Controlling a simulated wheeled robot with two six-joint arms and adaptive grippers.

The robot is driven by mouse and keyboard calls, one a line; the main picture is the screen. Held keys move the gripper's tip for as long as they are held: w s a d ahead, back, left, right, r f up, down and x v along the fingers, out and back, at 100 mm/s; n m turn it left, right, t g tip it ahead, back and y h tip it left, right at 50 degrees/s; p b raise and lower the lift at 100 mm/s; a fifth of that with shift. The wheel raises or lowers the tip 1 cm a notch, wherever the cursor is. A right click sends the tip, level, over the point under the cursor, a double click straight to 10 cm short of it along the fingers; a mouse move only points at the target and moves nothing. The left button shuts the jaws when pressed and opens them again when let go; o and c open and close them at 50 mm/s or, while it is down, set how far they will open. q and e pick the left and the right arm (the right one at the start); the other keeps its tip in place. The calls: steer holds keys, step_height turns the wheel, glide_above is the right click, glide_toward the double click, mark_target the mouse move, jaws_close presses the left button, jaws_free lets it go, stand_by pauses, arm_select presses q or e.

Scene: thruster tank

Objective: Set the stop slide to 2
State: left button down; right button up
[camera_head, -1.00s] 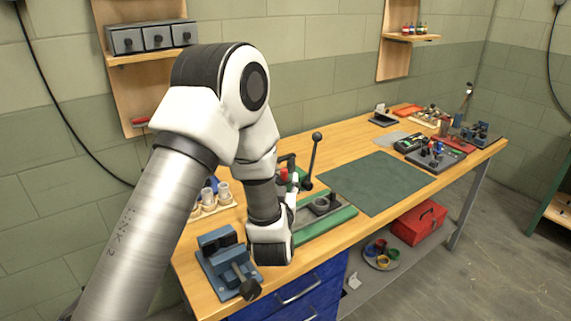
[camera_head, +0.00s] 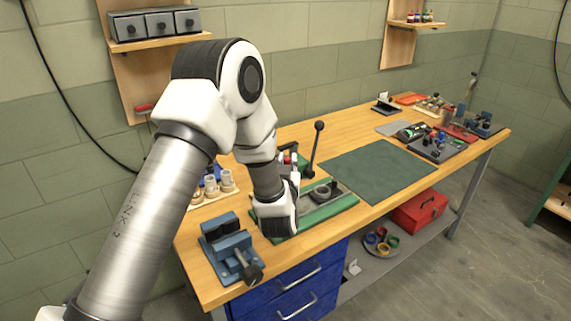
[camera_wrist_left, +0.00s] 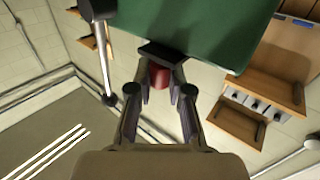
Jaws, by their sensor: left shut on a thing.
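A green bench press (camera_head: 325,208) stands on the bench with an upright black-knobbed lever (camera_head: 314,150); its green body (camera_wrist_left: 215,30) and the lever rod (camera_wrist_left: 104,65) fill the top of the left wrist view. A red knob (camera_wrist_left: 159,75) sits under a dark block (camera_wrist_left: 162,52) beside the green body. My left gripper (camera_wrist_left: 162,84) has its fingers on both sides of this knob and is shut on it. In the head view my left gripper (camera_head: 291,170) is mostly hidden behind my own wrist. No scale numbers of the stop slide are readable. My right gripper is out of view.
A blue vise (camera_head: 230,250) stands at the front left of the bench. A tray with several pale cups (camera_head: 212,185) lies behind it. A dark green mat (camera_head: 378,175) lies clear to the right. Tools and trays (camera_head: 440,148) crowd the far right end.

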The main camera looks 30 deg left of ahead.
arm_select(q)
steer(key=shift+s+d, duration=0.25)
steer(key=shift+d, duration=0.45)
steer(key=c, duration=1.1)
jaws_free()
steer(key=shift+w+a+f, duration=0.1)
steer(key=shift+a+f, duration=0.05)
steer(key=shift+a, duration=0.05)
steer(key=shift+o, duration=0.2)
steer(key=shift+w+a+f, duration=0.1)
steer(key=shift+w+f, duration=0.05)
steer(key=v, duration=1.2)
steer(key=shift+w, duration=0.1)
